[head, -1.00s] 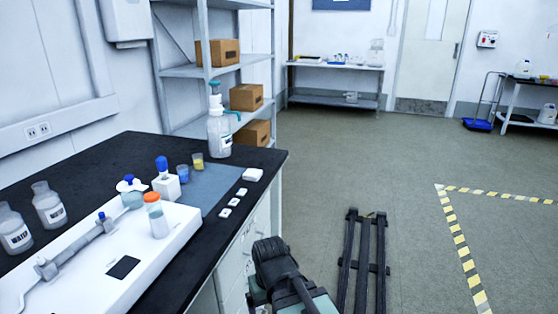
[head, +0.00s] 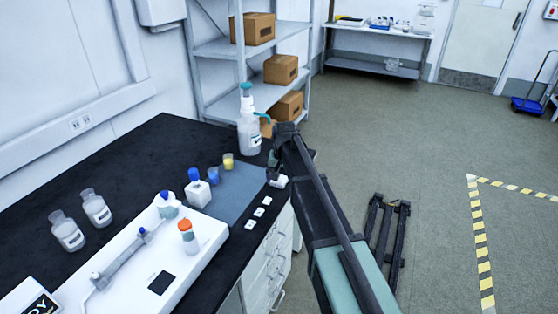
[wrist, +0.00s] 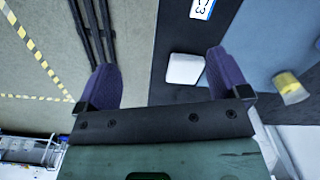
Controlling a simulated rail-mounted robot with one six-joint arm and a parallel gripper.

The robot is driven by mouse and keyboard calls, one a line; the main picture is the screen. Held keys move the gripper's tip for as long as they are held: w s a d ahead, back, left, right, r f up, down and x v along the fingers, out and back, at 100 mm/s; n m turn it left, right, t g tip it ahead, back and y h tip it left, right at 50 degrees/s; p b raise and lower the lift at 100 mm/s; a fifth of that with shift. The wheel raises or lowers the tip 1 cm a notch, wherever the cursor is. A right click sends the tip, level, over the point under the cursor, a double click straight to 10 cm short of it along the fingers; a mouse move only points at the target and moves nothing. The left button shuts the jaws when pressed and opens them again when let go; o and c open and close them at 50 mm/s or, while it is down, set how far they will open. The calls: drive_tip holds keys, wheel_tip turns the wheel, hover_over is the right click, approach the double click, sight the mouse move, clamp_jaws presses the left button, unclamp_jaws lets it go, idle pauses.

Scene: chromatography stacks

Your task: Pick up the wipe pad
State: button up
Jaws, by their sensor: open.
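The wipe pad, a small white square with rounded corners, lies on the black bench top near its front edge; it shows in the wrist view (wrist: 185,69) and, partly hidden by my arm, in the head view (head: 278,182). My gripper (wrist: 160,60) is open and empty, with its two purple fingers wide apart. In the wrist view the pad appears between the fingers, nearer the right one, and neither finger visibly touches it. In the head view my arm hides most of the gripper, which is near the bench edge.
A large bottle (head: 249,137) stands behind. Open floor lies right of the bench.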

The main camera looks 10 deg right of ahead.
drive_tip(key=w+r+m, duration=0.3)
drive_tip(key=w, duration=0.7)
drive_tip(key=shift+m, duration=0.3)
drive_tip(key=f+b, duration=1.1)
drive_tip(key=shift+s+f, duration=0.25)
drive_tip(key=shift+r, duration=0.25)
drive_tip(key=c, duration=1)
drive_tip(key=shift+r, duration=0.15)
wheel_tip(320, 180, up, 20)
drive_tip(key=p, duration=2)
